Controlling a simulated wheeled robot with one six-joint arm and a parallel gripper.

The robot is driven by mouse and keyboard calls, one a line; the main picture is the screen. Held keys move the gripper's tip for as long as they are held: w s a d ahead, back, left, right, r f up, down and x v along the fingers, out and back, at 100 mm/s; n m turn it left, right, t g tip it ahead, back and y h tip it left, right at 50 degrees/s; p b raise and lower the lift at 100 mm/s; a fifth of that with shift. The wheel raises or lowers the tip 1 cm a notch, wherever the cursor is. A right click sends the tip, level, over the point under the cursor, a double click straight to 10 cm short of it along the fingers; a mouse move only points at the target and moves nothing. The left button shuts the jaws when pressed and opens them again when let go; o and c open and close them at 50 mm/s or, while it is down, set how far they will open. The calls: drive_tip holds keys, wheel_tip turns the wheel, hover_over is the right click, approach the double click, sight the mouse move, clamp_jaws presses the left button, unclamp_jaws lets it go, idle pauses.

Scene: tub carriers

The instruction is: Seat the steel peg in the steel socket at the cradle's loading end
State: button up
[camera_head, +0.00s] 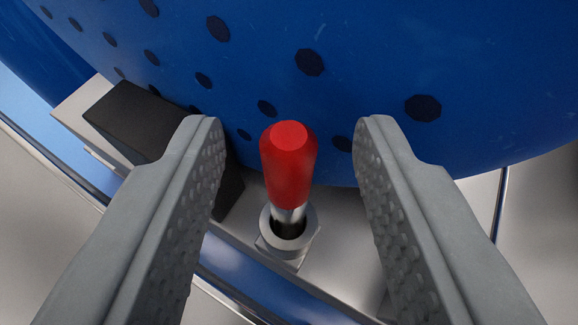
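The steel peg has a red handle (288,165) and a short length of bare steel shank (288,214) showing below it. The shank's lower end is inside the ring-shaped steel socket (268,238), with a dark gap around it. The peg looks close to upright; how deep it sits cannot be told. My gripper (288,140) is open, with one grey finger on each side of the red handle and clear space between handle and both fingers.
A large blue drum with dark holes (380,60) fills the back, close behind the handle. A black block (135,118) on a pale bracket (85,105) stands left, partly behind the left finger. A blue rail (250,285) runs below the socket.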

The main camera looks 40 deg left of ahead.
drive_tip(key=shift+r, duration=0.1)
idle(0.4)
drive_tip(key=shift+s+d+r, duration=0.1)
drive_tip(key=v, duration=1.1)
drive_tip(key=shift+s+d, duration=0.2)
drive_tip(key=shift+s, duration=0.1)
drive_tip(key=shift+r, duration=0.1)
drive_tip(key=d+r+m+t, duration=0.1)
drive_tip(key=d+r, duration=0.3)
drive_tip(key=d, duration=0.3)
drive_tip(key=d+r+m+t+h, duration=0.1)
drive_tip(key=d+r, duration=0.2)
drive_tip(key=d, duration=0.3)
drive_tip(key=d+r+m+t, duration=0.1)
drive_tip(key=d+r, duration=0.3)
drive_tip(key=d, duration=0.3)
drive_tip(key=s+d+r+m+t+h, duration=0.1)
drive_tip(key=s+d+r+h, duration=0.1)
drive_tip(key=s+d, duration=0.2)
drive_tip(key=s+d+r+m+t+h, duration=0.1)
drive_tip(key=s+d, duration=0.3)
drive_tip(key=d, duration=0.6)
drive_tip(key=s+d+r+m+t+h, duration=0.1)
drive_tip(key=s+d+r+m+h, duration=0.1)
drive_tip(key=d, duration=0.4)
drive_tip(key=shift+s+d+r+h, duration=0.4)
drive_tip(key=shift+s+r+h, duration=0.15)
drive_tip(key=shift+s+h, duration=0.45)
